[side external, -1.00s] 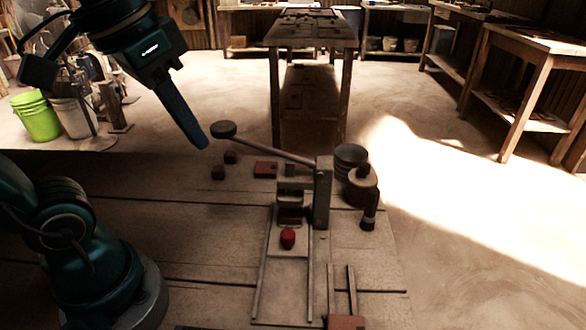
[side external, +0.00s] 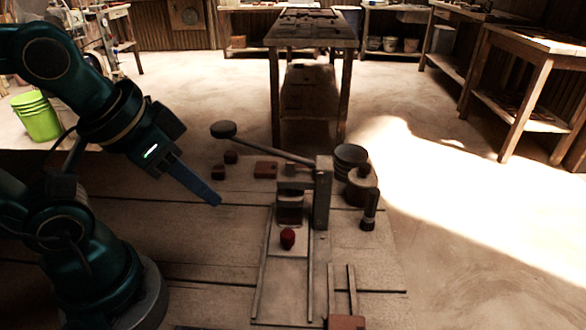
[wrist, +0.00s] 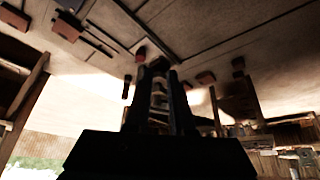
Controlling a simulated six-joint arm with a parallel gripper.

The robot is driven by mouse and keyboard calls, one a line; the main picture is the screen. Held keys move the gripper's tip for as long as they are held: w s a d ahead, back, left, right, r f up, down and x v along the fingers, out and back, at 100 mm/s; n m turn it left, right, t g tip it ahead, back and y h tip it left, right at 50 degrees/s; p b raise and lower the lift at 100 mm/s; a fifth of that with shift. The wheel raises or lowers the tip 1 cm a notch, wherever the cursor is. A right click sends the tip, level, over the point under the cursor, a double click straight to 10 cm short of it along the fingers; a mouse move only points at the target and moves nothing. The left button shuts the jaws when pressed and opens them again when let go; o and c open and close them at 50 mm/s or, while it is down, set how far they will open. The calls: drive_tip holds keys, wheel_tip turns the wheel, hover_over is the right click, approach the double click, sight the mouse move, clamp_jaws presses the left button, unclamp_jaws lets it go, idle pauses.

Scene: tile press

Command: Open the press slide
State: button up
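The press (side external: 322,195) stands on the wooden bench, with a long lever ending in a dark round knob (side external: 223,130) raised to the left. Its slide (side external: 288,255) lies between two rails in front of the press and carries a red knob (side external: 288,238). The red knob also shows in the wrist view (wrist: 140,53), just above the fingertips. My gripper (side external: 216,200) is above the bench, left of the slide and apart from it. In the wrist view the two dark fingers (wrist: 158,70) show a narrow gap with nothing held; they hide part of the press.
Small brown blocks (side external: 219,173) and a reddish tile (side external: 265,169) lie behind, left of the press. Stacked round dishes (side external: 351,157) and a dark upright tool (side external: 369,210) stand to its right. A second rail pair with a reddish block (side external: 346,322) is at the front. The bench left of the slide is clear.

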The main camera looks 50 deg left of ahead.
drive_tip(key=o, duration=0.5)
drive_tip(key=shift+w+r, duration=0.2)
drive_tip(key=shift+r, duration=0.2)
drive_tip(key=shift+c, duration=0.2)
drive_tip(key=g, duration=0.5)
hover_over(288, 233)
drive_tip(key=f, duration=0.7)
drive_tip(key=shift+w+a, duration=0.1)
drive_tip(key=shift+w, duration=0.2)
drive_tip(key=shift+s+f+g, duration=0.2)
drive_tip(key=shift+f+g, duration=0.1)
drive_tip(key=shift+f, duration=2.85)
drive_tip(key=shift+c, duration=0.4)
